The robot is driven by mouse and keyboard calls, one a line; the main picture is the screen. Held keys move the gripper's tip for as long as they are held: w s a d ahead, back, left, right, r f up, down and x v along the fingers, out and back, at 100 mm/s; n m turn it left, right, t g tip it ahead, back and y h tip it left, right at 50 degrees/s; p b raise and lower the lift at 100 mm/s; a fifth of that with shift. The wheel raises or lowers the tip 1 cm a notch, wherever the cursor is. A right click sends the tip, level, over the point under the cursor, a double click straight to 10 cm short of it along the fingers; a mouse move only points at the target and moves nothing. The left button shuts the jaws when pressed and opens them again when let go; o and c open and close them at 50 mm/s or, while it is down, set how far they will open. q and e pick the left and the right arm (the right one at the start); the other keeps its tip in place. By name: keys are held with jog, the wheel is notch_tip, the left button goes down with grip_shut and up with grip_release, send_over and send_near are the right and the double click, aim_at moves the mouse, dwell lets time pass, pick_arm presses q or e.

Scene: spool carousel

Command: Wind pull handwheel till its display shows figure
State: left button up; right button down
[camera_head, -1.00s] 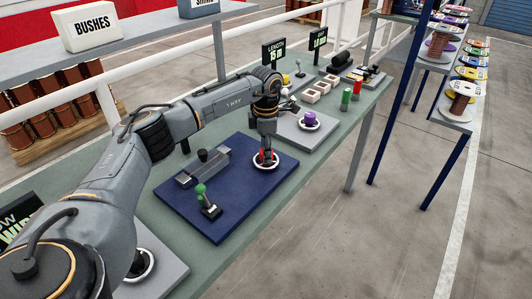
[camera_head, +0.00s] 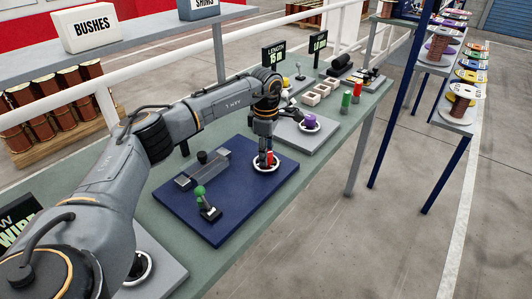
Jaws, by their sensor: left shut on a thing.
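My left gripper (camera_head: 266,154) reaches down over the dark blue board and is shut on the red knob (camera_head: 270,159) of a handwheel. The handwheel's white ring (camera_head: 257,168) lies around the knob, flat on the board. The fingers partly hide the knob. A black display (camera_head: 273,56) behind it reads "LENGTH" with a green figure that looks like 15 m. A second display (camera_head: 318,42) further back seems to read 1.0 or 10, too small to be sure. My right gripper is not in view.
On the blue board (camera_head: 235,215) stand a green-knobbed lever (camera_head: 207,204) and a grey slide block (camera_head: 203,168). A grey board with a purple knob (camera_head: 310,121) lies beyond. Green and red cylinders stand near the bench edge. Spools fill the shelves at right.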

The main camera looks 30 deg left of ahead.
pick_arm(q)
jog(key=o, duration=1.2)
jog(key=shift+c, duration=0.2)
jog(key=shift+r, duration=0.1)
notch_tip(320, 180, up, 12)
